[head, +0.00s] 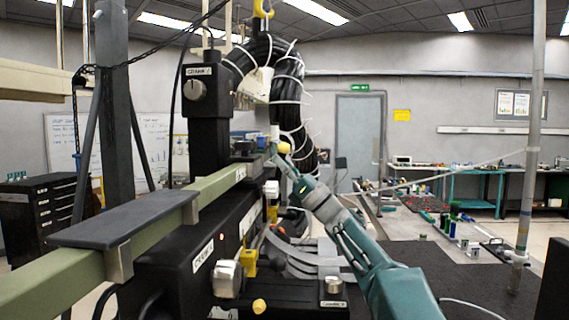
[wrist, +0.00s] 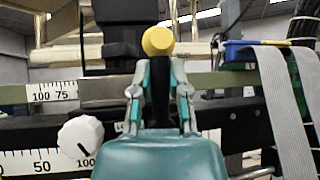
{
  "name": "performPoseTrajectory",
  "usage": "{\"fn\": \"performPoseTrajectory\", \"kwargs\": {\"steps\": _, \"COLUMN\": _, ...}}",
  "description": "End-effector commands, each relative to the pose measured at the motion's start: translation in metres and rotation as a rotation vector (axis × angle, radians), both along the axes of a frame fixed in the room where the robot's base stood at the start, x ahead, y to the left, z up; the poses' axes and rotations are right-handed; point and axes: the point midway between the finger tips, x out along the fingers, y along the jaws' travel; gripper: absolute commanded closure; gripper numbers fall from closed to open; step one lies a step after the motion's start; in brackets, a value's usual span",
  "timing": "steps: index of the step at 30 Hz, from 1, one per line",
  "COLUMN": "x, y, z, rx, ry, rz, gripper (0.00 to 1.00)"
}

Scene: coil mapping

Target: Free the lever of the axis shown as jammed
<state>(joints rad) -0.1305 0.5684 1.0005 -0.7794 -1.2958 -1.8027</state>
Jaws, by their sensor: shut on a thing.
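My gripper (head: 277,157) reaches the machine's green beam in the head view. In the wrist view my gripper (wrist: 159,95) is shut with a finger on each side of a lever's black stem (wrist: 160,88). The lever's round yellow knob (wrist: 158,40) stands above the fingertips, roughly upright. In the head view this yellow knob (head: 283,147) shows just beside my gripper. Another yellow-ended lever (head: 259,306) shows low on the front black housing. I cannot read any sign of which axis is jammed.
The long green beam (head: 70,280) crosses at left, with a grey plate (head: 125,218) on it. Black crank housings carry knobs, such as the white knob (wrist: 80,137) in the wrist view. A grey ribbon cable (wrist: 275,85) hangs close right. A thin pole (head: 530,130) stands at right.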

Motion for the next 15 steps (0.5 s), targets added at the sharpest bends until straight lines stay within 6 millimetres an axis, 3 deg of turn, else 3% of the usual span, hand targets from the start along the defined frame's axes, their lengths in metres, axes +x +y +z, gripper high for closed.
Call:
{"fn": "performPoseTrajectory", "kwargs": {"steps": 1, "x": 0.0027, "y": 0.0040, "z": -0.0075, "rx": -0.010, "ry": 0.010, "rz": 0.004, "gripper": 1.00}}
{"fn": "performPoseTrajectory", "kwargs": {"steps": 9, "x": 0.0029, "y": 0.0036, "z": -0.0075, "rx": -0.010, "ry": 0.011, "rz": 0.003, "gripper": 1.00}}
{"fn": "performPoseTrajectory", "kwargs": {"steps": 10, "x": 0.0029, "y": 0.0035, "z": -0.0074, "rx": -0.010, "ry": 0.011, "rz": 0.003, "gripper": 0.65}}
{"fn": "performPoseTrajectory", "kwargs": {"steps": 11, "x": 0.0027, "y": 0.0034, "z": -0.0069, "rx": -0.009, "ry": 0.010, "rz": 0.004, "gripper": 0.52}}
{"fn": "performPoseTrajectory", "kwargs": {"steps": 12, "x": 0.0023, "y": 0.0028, "z": -0.0061, "rx": -0.008, "ry": 0.009, "rz": 0.003, "gripper": 0.43}}
{"fn": "performPoseTrajectory", "kwargs": {"steps": 15, "x": 0.0015, "y": 0.0001, "z": -0.0039, "rx": -0.005, "ry": 0.006, "rz": 0.002, "gripper": 0.43}}
